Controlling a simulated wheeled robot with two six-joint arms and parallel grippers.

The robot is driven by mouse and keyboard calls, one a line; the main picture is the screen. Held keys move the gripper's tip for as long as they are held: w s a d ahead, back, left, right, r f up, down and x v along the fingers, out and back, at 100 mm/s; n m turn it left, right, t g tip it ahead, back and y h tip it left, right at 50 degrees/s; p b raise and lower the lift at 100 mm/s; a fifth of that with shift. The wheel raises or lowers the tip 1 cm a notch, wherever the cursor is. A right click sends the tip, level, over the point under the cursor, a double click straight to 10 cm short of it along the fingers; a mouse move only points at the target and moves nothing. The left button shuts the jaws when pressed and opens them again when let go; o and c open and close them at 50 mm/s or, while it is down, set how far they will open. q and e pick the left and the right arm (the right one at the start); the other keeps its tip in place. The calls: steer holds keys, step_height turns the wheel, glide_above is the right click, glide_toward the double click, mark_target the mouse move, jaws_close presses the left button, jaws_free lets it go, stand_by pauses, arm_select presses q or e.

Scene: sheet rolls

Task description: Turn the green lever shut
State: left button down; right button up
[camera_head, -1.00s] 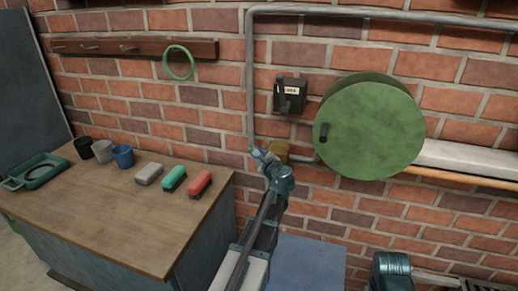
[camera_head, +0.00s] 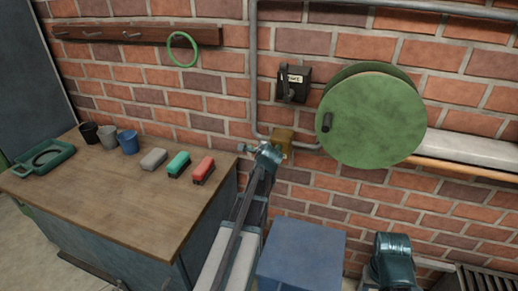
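A brass valve body (camera_head: 283,138) sits on the grey pipe at the wall, left of and below the green disc. My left gripper (camera_head: 254,150) is at the valve's left side, in front of the wall. The gripper and wrist are teal and small here, so I cannot tell whether the fingers are open or shut. I cannot clearly separate a green lever from the gripper; it may be hidden by it. Contact cannot be judged. My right arm shows only as a teal part at the lower right, with no fingers visible.
A large green disc (camera_head: 372,118) with a black knob is on the wall. A dark switch box (camera_head: 293,83) is above the valve. A wooden table (camera_head: 120,195) at left bears mugs, a green tray and several brushes. A blue box (camera_head: 301,255) stands below the valve.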

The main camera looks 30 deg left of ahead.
arm_select(q)
steer(key=shift+s+f, duration=0.1)
stand_by(0.3)
steer(key=c, duration=0.8)
jaws_free()
steer(key=shift+o, duration=0.2)
steer(key=p+v, duration=0.7)
steer(key=v, duration=0.6)
steer(key=shift+s+d+r, duration=0.15)
steer(key=shift+s+r, duration=0.05)
steer(key=shift+r, duration=0.15)
